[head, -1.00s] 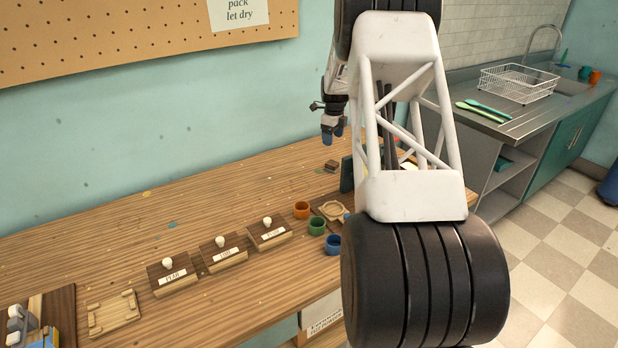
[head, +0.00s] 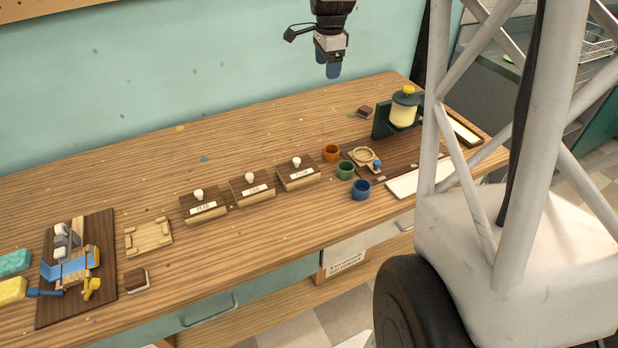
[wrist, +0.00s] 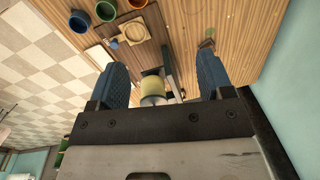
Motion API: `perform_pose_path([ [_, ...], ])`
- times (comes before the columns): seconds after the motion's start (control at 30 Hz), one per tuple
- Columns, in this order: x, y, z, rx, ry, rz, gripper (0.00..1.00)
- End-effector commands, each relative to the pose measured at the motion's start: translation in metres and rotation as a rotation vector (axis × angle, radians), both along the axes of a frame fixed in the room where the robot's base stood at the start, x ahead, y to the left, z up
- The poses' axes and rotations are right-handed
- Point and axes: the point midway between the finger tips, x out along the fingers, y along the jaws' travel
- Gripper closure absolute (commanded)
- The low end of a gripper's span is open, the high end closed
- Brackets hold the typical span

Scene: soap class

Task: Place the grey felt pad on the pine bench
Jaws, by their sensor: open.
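My gripper (head: 328,72) hangs high over the back of the wooden bench (head: 250,135). In the wrist view its blue fingers (wrist: 162,65) are spread wide with nothing between them. I cannot pick out a grey felt pad with certainty. Two small grey pieces with white tops (head: 66,236) lie on the dark board at the left, but they are too small to identify. The bench has a striped wood top; I cannot tell from its look whether it is pine.
Three labelled blocks with white knobs (head: 251,186) stand mid-bench. Orange, green and blue cups (head: 361,189) stand right of them, near a yellow-bodied dispenser (head: 404,110). A pale wooden frame (head: 148,237) and dark board (head: 108,283) lie left. The back left is clear.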

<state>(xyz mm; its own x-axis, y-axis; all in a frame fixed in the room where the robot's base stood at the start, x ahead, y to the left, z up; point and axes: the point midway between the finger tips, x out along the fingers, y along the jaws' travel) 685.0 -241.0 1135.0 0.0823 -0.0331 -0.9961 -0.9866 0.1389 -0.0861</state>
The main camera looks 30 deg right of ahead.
Motion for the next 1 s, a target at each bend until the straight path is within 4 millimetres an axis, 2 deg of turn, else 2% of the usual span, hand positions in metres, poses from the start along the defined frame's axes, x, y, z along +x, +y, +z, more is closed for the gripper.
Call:
perform_pose_path([
  [0.03, -0.012, 0.015, 0.007, -0.006, -0.005, 0.058, 0.27],
  [0.2, -0.051, 0.056, 0.024, -0.028, -0.016, 0.259, 0.27],
  [0.5, -0.127, 0.119, 0.041, -0.071, -0.032, 0.614, 0.27],
  [0.77, -0.196, 0.165, 0.045, -0.114, -0.048, 0.921, 0.27],
  [1.0, -0.263, 0.199, 0.037, -0.160, -0.060, 1.203, 0.27],
])
